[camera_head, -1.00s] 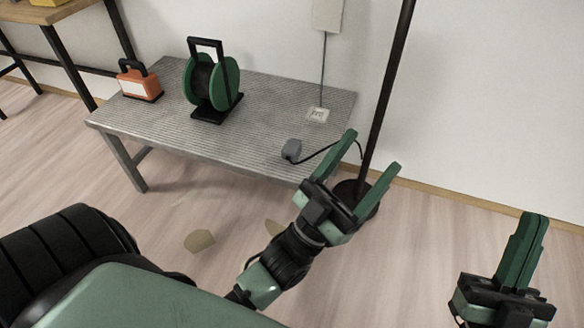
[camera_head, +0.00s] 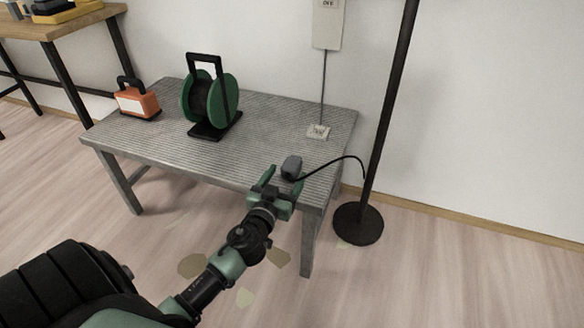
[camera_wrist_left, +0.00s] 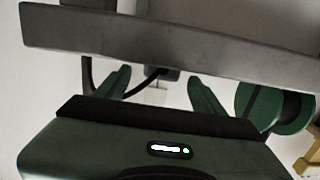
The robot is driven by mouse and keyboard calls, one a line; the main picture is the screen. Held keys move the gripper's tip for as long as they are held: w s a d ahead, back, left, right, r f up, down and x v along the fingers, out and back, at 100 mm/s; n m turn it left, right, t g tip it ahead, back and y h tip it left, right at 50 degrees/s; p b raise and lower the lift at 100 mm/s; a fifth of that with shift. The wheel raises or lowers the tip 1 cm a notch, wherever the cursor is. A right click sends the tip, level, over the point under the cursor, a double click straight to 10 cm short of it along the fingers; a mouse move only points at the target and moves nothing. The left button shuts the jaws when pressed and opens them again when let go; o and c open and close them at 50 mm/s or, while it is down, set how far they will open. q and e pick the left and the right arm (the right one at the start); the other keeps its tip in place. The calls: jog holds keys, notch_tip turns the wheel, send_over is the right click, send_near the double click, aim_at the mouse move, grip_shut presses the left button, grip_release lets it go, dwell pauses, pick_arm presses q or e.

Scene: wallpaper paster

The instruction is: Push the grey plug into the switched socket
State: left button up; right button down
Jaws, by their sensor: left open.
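The grey plug (camera_head: 291,167) lies on the metal table (camera_head: 262,135) near its front right, with a black cable curving right toward the lamp pole. The switched socket (camera_head: 318,131) is a small white plate farther back near the table's rear edge, with a cord rising to a wall box with a switch (camera_head: 328,25). My left gripper (camera_head: 281,181) is open and empty at the table's front edge, just in front of the plug and apart from it or nearly so. In the left wrist view its spread fingers (camera_wrist_left: 160,88) show; the grey table edge crosses above them. My right gripper is out of view.
A green cable reel (camera_head: 209,100) and an orange box with a handle (camera_head: 137,101) stand on the table's left half. A black lamp pole (camera_head: 388,105) with a round base (camera_head: 358,223) stands right of the table. The tabletop between reel and socket is clear.

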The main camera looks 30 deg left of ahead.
aim_at(295, 158)
pick_arm(q)
jog(key=x, duration=0.6)
jog(key=shift+r+b, duration=0.1)
jog(key=shift+b, duration=0.3)
jog(key=c, duration=1.5)
